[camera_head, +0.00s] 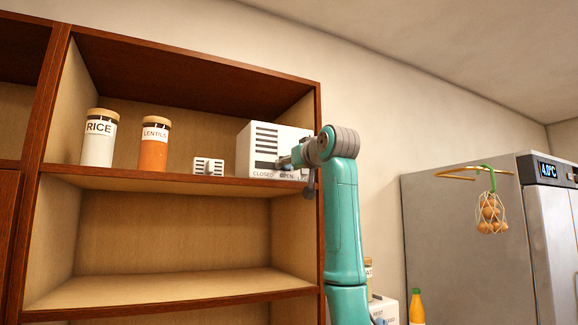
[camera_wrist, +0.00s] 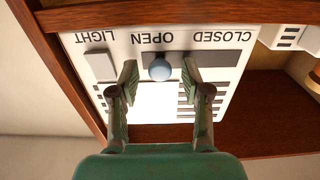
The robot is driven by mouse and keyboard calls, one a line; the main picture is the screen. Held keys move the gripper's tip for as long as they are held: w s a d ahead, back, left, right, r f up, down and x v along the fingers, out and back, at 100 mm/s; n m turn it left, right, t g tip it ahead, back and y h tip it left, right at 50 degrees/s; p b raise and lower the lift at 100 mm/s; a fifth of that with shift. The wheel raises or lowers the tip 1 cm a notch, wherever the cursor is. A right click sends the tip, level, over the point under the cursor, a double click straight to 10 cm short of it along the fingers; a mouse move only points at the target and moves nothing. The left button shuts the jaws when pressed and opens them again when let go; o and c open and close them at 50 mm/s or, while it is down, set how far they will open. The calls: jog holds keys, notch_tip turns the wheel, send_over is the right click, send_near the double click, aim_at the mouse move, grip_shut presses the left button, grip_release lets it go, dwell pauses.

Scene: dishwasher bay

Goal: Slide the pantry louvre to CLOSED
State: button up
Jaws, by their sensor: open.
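The pantry louvre unit (camera_head: 245,150) is a white box with dark slats on the right of the upper shelf. Its front (camera_wrist: 225,100) appears upside down in the wrist view, with the labels CLOSED, OPEN and LIGHT. A round blue-grey knob (camera_wrist: 160,71) sits in a dark horizontal slot (camera_wrist: 221,60), at the OPEN label. My gripper (camera_wrist: 160,76) is open, with one finger on each side of the knob and a visible gap to each. In the head view my gripper (camera_head: 287,161) is at the unit's front and hides the knob.
A grey LIGHT switch (camera_wrist: 100,65) is beside the slot. A small white slatted box (camera_head: 208,167), a LENTILS jar (camera_head: 154,150) and a RICE jar (camera_head: 98,145) stand to the left. The shelf's right upright (camera_head: 319,220) is close to my arm. The lower shelf (camera_head: 170,287) is empty.

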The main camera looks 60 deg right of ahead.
aim_at(260, 164)
jog(key=shift+w+d, duration=0.1)
jog(key=shift+w, duration=0.15)
grip_shut()
jog(key=shift+w+a, duration=0.65)
jog(key=shift+a, duration=0.4)
jog(key=shift+w+a, duration=0.6)
jog(key=shift+a, duration=0.4)
jog(key=shift+w+a, duration=0.65)
jog(key=shift+a, duration=0.4)
grip_release()
jog(key=shift+w+a, duration=0.1)
jog(key=shift+a, duration=0.05)
